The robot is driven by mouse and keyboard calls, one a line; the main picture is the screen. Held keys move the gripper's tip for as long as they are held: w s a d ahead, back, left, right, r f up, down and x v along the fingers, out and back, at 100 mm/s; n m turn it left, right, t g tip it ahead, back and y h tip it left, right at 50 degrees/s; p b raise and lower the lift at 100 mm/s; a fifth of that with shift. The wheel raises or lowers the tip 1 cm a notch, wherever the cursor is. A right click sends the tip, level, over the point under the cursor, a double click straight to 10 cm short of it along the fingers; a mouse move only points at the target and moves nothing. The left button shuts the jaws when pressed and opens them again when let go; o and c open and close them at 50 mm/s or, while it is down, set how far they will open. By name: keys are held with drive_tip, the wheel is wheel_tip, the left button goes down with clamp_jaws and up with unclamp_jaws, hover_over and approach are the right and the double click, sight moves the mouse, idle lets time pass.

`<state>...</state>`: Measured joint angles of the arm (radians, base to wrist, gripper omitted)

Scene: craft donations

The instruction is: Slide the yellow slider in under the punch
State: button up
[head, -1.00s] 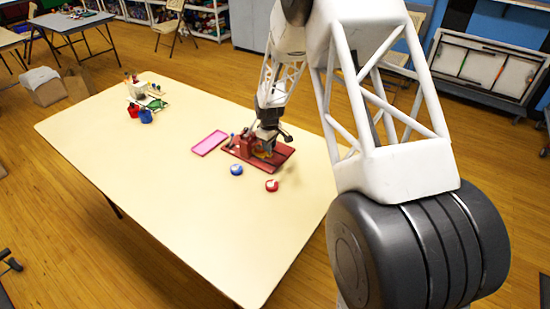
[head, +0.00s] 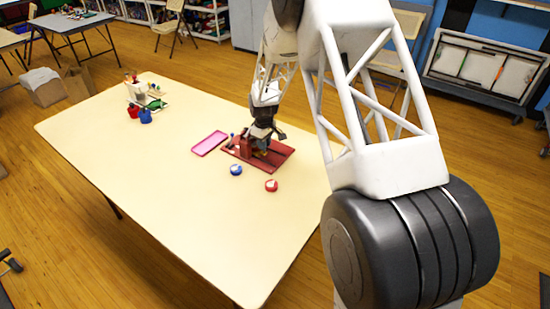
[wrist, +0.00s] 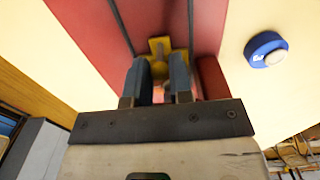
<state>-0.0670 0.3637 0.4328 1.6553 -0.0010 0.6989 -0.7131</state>
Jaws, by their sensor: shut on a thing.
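The yellow slider (wrist: 160,43) shows in the wrist view at the tips of my fingers, on the red base between two dark rails. My gripper (wrist: 161,66) is shut on it, with one dark finger at each side. In the head view my gripper (head: 261,143) is low over the red punch press base (head: 283,154), close beside the red upright (head: 246,146). My gripper hides the slider there. The punch tip and its gap to the slider cannot be made out.
A pink tray (head: 209,143) lies left of the press. A blue round piece (head: 235,169) and a red round piece (head: 271,185) lie in front of it. Cups and small items (head: 145,116) stand at the table's far left. The near table (head: 215,230) is clear.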

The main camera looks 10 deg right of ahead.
sight(261, 152)
drive_tip(key=shift+w+a+r, duration=0.2)
drive_tip(key=shift+w+a, duration=0.5)
drive_tip(key=shift+a, duration=0.05)
drive_tip(key=o, duration=0.8)
drive_tip(key=shift+c, duration=0.2)
drive_tip(key=shift+r, duration=0.1)
drive_tip(key=shift+w+r, duration=0.1)
drive_tip(key=shift+w+a+r, duration=0.1)
drive_tip(key=shift+r, duration=1.4)
drive_tip(key=shift+a+r, duration=0.1)
drive_tip(key=shift+r, duration=1.35)
drive_tip(key=shift+s+d+r, duration=0.3)
drive_tip(key=shift+r, duration=0.35)
drive_tip(key=shift+s+d+f, duration=0.1)
